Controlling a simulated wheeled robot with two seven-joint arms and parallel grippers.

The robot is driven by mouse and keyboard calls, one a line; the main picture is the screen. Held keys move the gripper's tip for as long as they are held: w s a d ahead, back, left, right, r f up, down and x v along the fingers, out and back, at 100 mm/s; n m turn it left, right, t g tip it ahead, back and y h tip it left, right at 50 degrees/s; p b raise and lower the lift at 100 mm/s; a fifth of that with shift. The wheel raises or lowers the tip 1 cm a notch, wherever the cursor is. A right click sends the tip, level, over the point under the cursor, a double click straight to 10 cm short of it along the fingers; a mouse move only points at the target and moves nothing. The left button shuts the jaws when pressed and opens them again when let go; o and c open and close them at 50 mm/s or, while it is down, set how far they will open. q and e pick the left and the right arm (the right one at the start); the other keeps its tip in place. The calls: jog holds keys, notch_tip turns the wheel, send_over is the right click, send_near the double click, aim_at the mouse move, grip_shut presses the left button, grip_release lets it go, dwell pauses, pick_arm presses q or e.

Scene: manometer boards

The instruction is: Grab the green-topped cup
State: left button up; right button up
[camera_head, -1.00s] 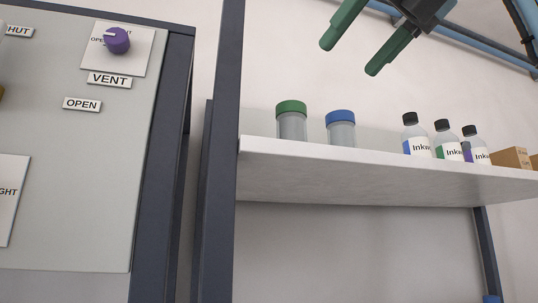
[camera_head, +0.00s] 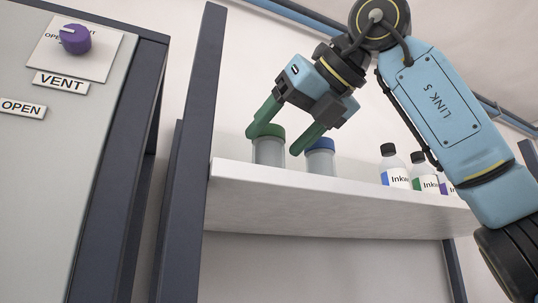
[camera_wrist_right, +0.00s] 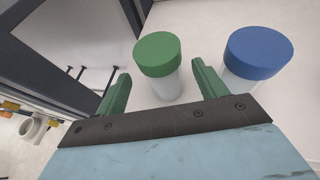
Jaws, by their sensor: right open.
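The green-topped cup (camera_head: 269,148) stands upright at the left end of the shelf, a clear grey body under a green lid. In the right wrist view the green-topped cup (camera_wrist_right: 159,60) lies ahead, between the lines of my two green fingers. My right gripper (camera_head: 280,140) is open and empty. The right gripper also shows in the wrist view (camera_wrist_right: 160,88). My left gripper is not in view.
A blue-topped cup (camera_head: 320,160) stands close to the right of the green one, near my right finger. Several Inkwell-type bottles (camera_head: 395,172) stand further right on the white shelf (camera_head: 300,205). A dark upright post (camera_head: 192,150) borders the shelf's left end. A panel with a purple knob (camera_head: 76,40) is at left.

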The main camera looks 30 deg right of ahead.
aim_at(279, 138)
jog(key=x, duration=0.4)
jog(key=shift+w+d, duration=0.1)
jog(key=shift+w, duration=0.05)
jog(key=shift+s, duration=0.2)
jog(key=c, duration=1.1)
